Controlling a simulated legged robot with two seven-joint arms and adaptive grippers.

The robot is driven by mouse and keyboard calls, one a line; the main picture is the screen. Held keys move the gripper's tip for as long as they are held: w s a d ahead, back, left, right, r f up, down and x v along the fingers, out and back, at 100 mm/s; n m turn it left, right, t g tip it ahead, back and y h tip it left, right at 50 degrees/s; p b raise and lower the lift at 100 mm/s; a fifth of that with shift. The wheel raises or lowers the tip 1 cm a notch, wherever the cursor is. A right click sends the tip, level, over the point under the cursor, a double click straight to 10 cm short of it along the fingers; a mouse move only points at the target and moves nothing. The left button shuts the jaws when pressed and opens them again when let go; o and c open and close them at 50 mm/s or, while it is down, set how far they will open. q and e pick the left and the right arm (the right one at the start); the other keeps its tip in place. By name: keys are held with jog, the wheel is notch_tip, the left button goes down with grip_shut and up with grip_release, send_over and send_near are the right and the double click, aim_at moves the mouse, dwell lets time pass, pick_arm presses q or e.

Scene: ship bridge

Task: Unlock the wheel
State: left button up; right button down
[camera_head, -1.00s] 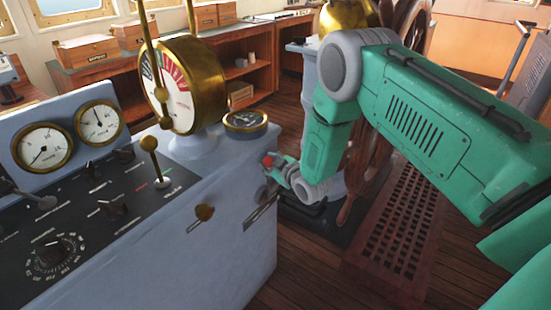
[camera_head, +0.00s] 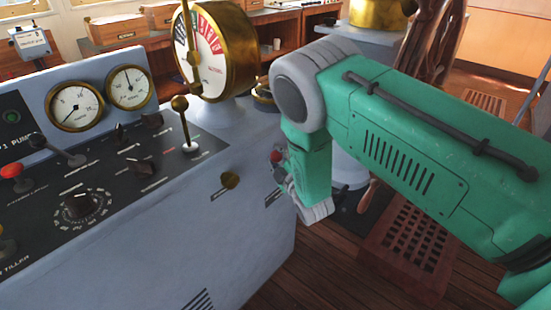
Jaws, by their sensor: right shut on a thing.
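The ship's wheel (camera_head: 425,45) is brown wood and stands at the upper right, partly hidden behind my right arm. A lever with a red knob (camera_head: 276,156) is at the right side of the grey console (camera_head: 215,245), by a slot (camera_head: 273,198) in its side face. My right gripper (camera_head: 281,172) is at this lever and shut on it. The wrist hides most of the fingers and the lever's shaft. My left gripper is out of view.
The console carries two brass gauges (camera_head: 75,106), a brass telegraph dial (camera_head: 215,55), a brass-knobbed lever (camera_head: 180,104) and a red-knobbed lever (camera_head: 12,170). A wooden grating (camera_head: 410,240) lies on the floor at right.

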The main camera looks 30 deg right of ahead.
jog(key=shift+s+a+f, duration=0.2)
jog(key=shift+f, duration=0.1)
jog(key=c, duration=1.2)
grip_release()
jog(key=shift+o, duration=0.4)
jog(key=shift+a+r, duration=0.1)
jog(key=shift+r, duration=0.05)
jog(key=s, duration=1.2)
jog(key=shift+a, duration=0.25)
